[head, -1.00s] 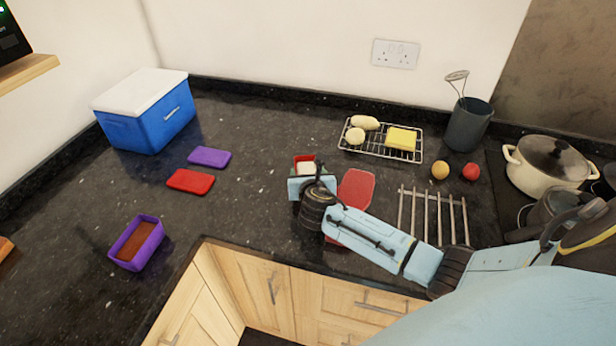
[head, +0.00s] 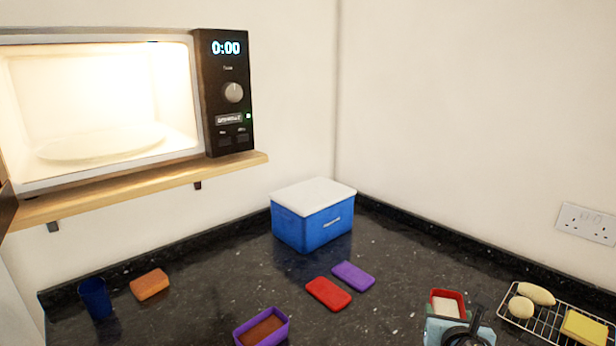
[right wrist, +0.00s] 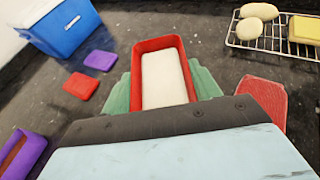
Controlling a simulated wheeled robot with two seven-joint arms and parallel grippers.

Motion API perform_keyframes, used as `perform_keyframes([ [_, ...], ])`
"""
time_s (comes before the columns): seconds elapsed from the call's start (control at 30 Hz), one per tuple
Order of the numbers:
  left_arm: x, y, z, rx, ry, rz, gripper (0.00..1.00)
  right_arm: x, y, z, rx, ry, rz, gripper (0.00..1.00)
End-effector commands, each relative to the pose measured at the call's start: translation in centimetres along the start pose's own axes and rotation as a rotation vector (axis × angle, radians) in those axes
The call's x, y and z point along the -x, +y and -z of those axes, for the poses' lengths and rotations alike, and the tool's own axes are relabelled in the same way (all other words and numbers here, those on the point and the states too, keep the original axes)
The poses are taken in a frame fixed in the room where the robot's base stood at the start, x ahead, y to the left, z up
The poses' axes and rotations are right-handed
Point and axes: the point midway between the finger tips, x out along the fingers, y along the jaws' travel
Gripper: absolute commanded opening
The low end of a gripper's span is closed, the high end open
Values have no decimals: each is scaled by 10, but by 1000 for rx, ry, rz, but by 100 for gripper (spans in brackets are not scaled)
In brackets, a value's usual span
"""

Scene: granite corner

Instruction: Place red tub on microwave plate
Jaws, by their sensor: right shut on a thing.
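The red tub (head: 449,300), with white contents, is at the lower right of the head view. My right gripper (head: 458,325) is shut on it. In the right wrist view the red tub (right wrist: 163,44) sits between the green fingers, its white filling facing the camera. The microwave (head: 222,90) is on a wooden shelf at upper left, open and lit inside, with its display at 0:00. The pale round microwave plate (head: 100,145) lies inside on the floor of the microwave, and looks empty. My left gripper is not in view.
Below the shelf (head: 140,192) are a blue cup (head: 96,298) and an orange sponge-like block (head: 150,284). A blue cooler (head: 313,222) stands in the corner. Red (head: 328,293) and purple (head: 353,276) lids and a purple tub (head: 262,328) lie on the counter. A wire rack (head: 545,320) is at right.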

Motion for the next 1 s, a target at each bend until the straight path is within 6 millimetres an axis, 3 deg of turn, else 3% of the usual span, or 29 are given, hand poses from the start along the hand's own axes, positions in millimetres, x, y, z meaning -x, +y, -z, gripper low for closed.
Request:
perform_keyframes([
  [0.03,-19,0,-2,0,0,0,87,11,10,15,15,-4,-42,26],
  [0.1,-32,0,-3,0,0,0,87,30,23,24,38,-4,-96,26],
  [0.3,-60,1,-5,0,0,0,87,80,48,48,92,3,-229,26],
  [0.43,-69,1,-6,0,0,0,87,101,56,57,113,10,-281,26],
  [0.6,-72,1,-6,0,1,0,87,112,59,59,123,12,-306,26],
  [1.0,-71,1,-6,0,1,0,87,112,59,58,125,14,-306,26],
])
